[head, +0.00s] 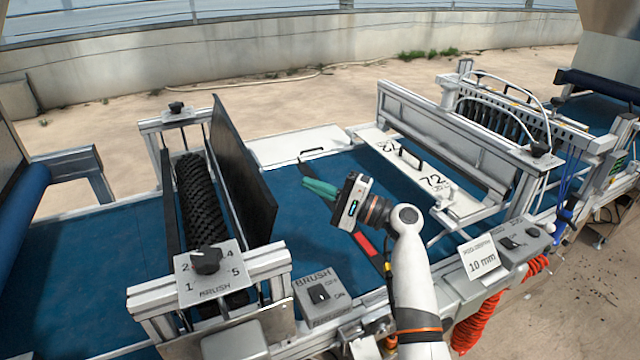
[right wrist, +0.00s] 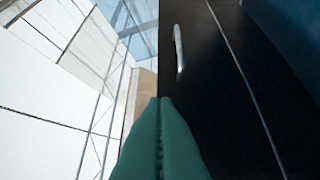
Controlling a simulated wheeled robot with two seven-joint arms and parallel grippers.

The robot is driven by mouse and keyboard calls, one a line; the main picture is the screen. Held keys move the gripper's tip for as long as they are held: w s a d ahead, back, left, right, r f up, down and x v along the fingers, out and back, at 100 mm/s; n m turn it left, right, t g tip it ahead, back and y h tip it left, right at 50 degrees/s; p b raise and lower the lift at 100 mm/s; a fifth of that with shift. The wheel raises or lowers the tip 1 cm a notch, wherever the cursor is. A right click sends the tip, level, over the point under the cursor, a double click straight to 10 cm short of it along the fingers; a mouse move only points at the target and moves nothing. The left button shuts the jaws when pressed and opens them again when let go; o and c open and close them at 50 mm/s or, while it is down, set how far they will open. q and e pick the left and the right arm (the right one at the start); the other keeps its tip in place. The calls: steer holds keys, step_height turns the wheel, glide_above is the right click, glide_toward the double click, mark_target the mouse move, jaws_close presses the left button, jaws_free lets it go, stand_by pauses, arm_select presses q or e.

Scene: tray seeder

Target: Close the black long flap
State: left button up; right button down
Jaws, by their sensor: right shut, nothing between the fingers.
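The black long flap (head: 243,165) stands raised and tilted along the right side of the black brush roller (head: 200,205) in the head view. In the right wrist view a black panel (right wrist: 220,80) with a small silver handle (right wrist: 179,48) fills much of the right half; it looks like this flap. My right gripper (head: 308,186) has green fingers, shut and empty, above the blue belt to the right of the flap. In the right wrist view its fingertips (right wrist: 160,100) overlap the panel's edge; I cannot tell if they touch. My left gripper is not in view.
The brush control box (head: 322,295) and the numbered dial plate (head: 210,266) sit at the front edge. A white panel marked 72 (head: 420,178) lies right of my arm. The blue belt (head: 290,215) between is mostly clear. A red strip (head: 366,245) lies near my wrist.

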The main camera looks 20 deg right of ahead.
mark_target(255, 169)
steer(key=w+a+p, duration=0.1)
steer(key=a, duration=0.1)
steer(key=w+a+r+p, duration=0.1)
steer(key=a, duration=0.1)
steer(key=w+a+r+p, duration=0.1)
steer(key=w+a, duration=0.1)
steer(key=shift+a+r, duration=0.1)
steer(key=shift+a, duration=0.75)
